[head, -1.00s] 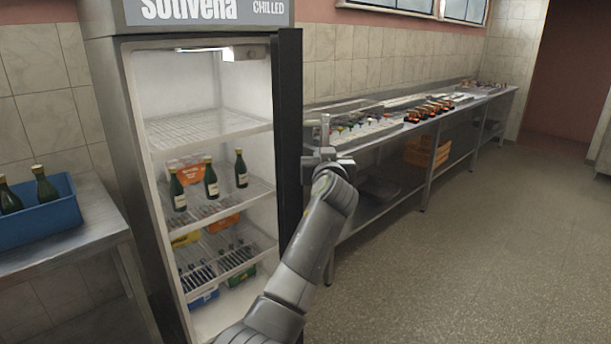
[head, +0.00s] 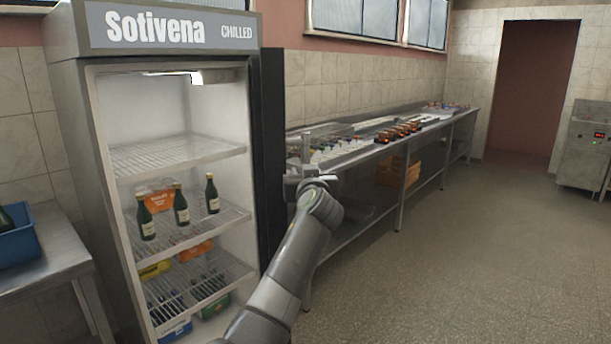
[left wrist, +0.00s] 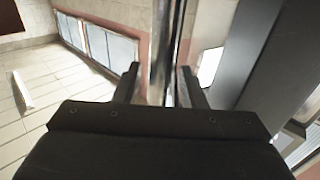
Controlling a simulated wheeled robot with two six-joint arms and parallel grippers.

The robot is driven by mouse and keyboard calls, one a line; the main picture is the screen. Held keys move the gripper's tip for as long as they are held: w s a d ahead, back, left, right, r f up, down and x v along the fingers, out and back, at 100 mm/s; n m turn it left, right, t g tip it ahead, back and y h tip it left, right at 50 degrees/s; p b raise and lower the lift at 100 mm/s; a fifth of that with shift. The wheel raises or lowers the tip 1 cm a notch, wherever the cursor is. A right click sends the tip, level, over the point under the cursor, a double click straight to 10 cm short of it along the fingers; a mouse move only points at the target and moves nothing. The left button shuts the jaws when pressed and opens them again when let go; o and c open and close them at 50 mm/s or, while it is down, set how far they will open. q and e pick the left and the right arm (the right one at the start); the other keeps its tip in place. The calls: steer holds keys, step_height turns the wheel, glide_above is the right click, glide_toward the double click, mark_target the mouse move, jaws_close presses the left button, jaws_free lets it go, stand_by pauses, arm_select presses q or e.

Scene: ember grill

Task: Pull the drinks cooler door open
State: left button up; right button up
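The drinks cooler (head: 70,130) stands at the left of the head view, its lit front uncovered and its shelves exposed. Its dark door (head: 272,150) is swung well out and shows nearly edge-on at the cooler's right side. My left gripper (head: 305,165) is at the outer side of the door. My right gripper is out of view.
Green bottles (head: 181,207) and cartons stand on the cooler shelves. A steel table (head: 60,245) with a blue crate (head: 20,245) is at the left. A long steel counter (head: 400,195) runs behind the door. The floor (head: 450,280) at the right is clear.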

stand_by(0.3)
